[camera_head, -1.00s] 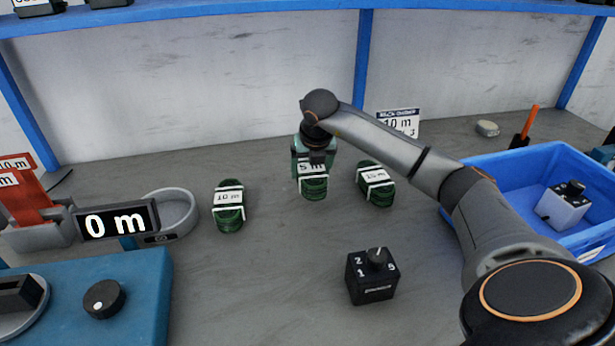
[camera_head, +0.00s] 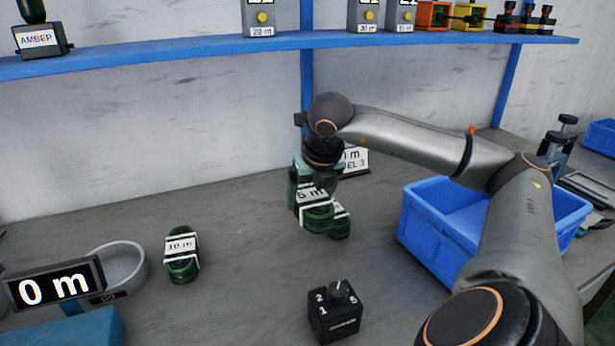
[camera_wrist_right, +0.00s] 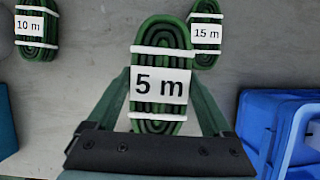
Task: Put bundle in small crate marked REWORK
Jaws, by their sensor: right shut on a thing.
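My right gripper (camera_head: 306,192) is shut on a green coiled bundle labelled 5 m (camera_head: 317,215), bound with white bands. In the right wrist view the 5 m bundle (camera_wrist_right: 160,85) sits between the two green fingers, looking larger and nearer than the bundles on the table. A 10 m bundle (camera_head: 181,254) lies to the left, and a 15 m bundle (camera_wrist_right: 206,32) lies just behind, mostly covered by the held one in the head view. A blue crate (camera_head: 428,232) stands at right, partly behind my arm. No REWORK marking is readable. My left gripper is out of view.
A black dial box (camera_head: 336,312) stands in front of the held bundle. A 0 m display (camera_head: 55,284) and a grey round dish (camera_head: 118,268) are at left. Another blue container (camera_head: 600,137) shows at the far right edge. A blue shelf (camera_head: 200,52) runs along the back wall.

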